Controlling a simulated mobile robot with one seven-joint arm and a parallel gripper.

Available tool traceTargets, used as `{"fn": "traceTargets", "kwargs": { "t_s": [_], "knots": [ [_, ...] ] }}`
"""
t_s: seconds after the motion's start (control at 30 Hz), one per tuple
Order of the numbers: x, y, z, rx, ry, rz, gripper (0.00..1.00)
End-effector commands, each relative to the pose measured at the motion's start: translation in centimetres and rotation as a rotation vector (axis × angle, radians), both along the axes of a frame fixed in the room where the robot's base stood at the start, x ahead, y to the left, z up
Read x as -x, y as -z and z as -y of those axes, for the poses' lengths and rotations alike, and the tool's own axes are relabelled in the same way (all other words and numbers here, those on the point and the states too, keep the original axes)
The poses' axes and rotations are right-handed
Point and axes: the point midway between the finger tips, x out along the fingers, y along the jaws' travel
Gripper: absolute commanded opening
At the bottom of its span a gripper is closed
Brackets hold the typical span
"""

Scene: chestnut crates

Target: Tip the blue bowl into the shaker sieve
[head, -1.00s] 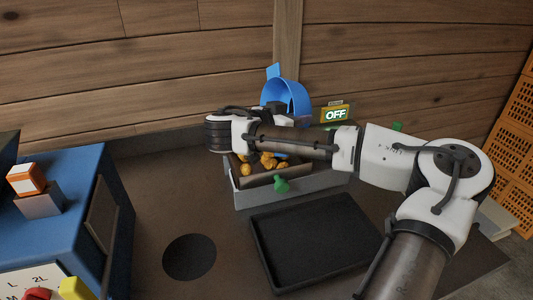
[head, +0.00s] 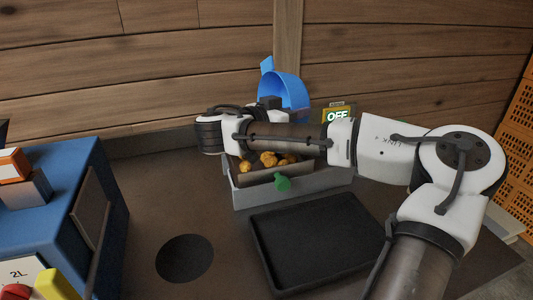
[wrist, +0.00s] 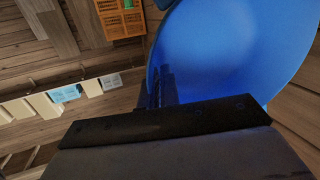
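The blue bowl (head: 294,90) is held tipped on its side above the back of the shaker sieve, its hollow partly facing me; it looks empty where I can see in. It also fills the upper right of the wrist view (wrist: 235,45). My gripper (wrist: 163,86) is at the bowl's rim and appears shut on it; in the head view my arm mostly hides it. The shaker sieve is a grey box (head: 300,189) with a brown tray and a green knob (head: 283,183). Several golden chestnuts (head: 268,159) lie in the tray, partly hidden by my arm.
A lit OFF sign (head: 337,116) stands behind the sieve. An empty black tray (head: 318,240) lies in front of it, beside a round dark hole (head: 185,258). A blue cabinet (head: 60,205) stands at left. Orange crates (head: 515,145) are at far right. A plank wall is close behind.

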Motion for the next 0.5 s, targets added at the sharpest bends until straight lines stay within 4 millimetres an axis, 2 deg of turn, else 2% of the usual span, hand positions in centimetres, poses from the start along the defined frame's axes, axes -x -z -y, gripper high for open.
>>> {"fn": "traceTargets", "kwargs": {
  "t_s": [0.13,0.27,0.43,0.5],
  "knots": [
    [-0.2,-1.1,0.4,-0.046,0.001,-0.025,0.00],
    [-0.5,-0.7,1.0,-0.115,0.001,-0.060,0.00],
    [-1.2,1.0,2.4,-0.201,0.001,-0.100,0.00],
    [-1.3,0.9,2.5,-0.205,0.000,-0.103,0.00]
  ]
}}
